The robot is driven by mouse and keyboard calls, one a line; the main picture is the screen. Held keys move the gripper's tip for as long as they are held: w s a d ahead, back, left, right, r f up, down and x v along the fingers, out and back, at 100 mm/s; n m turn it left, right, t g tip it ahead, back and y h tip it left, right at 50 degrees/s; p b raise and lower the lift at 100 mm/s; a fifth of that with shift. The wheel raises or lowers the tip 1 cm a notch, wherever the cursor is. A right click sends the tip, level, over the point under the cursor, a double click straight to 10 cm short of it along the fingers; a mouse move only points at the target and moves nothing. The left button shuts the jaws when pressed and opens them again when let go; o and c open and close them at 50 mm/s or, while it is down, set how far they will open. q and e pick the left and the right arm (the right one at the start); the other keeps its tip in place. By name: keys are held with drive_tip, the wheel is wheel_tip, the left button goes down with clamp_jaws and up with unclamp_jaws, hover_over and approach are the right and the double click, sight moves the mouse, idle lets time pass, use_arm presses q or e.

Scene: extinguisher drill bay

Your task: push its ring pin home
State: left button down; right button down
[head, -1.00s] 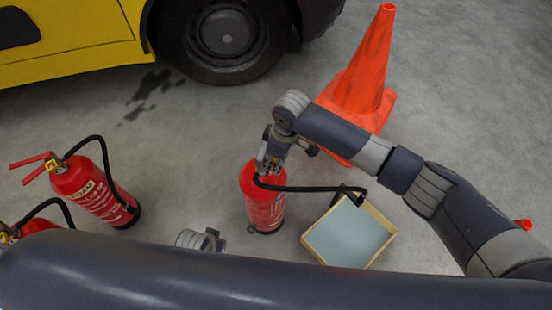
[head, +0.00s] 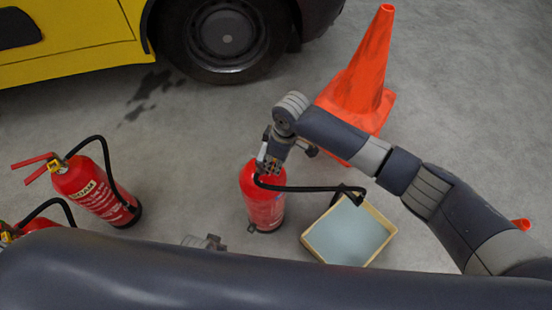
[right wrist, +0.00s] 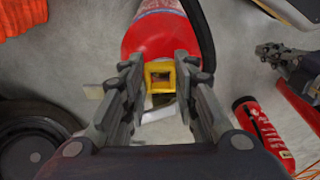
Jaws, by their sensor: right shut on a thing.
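A red fire extinguisher (head: 264,208) stands upright on the floor in the head view, its black hose reaching right. My right gripper (head: 268,166) is at its top. In the right wrist view, the fingers of this gripper (right wrist: 158,84) are shut on the extinguisher's head, either side of a yellow square fitting (right wrist: 160,76). The red body (right wrist: 158,38) shows beyond. I cannot make out the ring pin. My left gripper (head: 214,242) is left of the extinguisher, mostly hidden behind my left arm. It also shows at the right wrist view's right edge (right wrist: 268,50), apart from the extinguisher; its opening is unclear.
A FOAM extinguisher (head: 90,190) stands at left, with another red one (head: 38,226) partly hidden. A shallow tray (head: 382,252) lies right of the held extinguisher. An orange cone (head: 357,88) stands behind my right arm. A yellow vehicle (head: 80,30) is at the back.

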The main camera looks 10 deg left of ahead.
drive_tip(key=shift+s, duration=0.1)
idle(0.3)
drive_tip(key=c, duration=1.2)
unclamp_jaws()
drive_tip(key=shift+r, duration=0.1)
drive_tip(key=r, duration=0.4)
drive_tip(key=d+r, duration=0.1)
drive_tip(key=r, duration=0.6)
drive_tip(key=shift+s+d+r, duration=0.2)
drive_tip(key=shift+d+r, duration=0.1)
drive_tip(key=shift+d, duration=0.05)
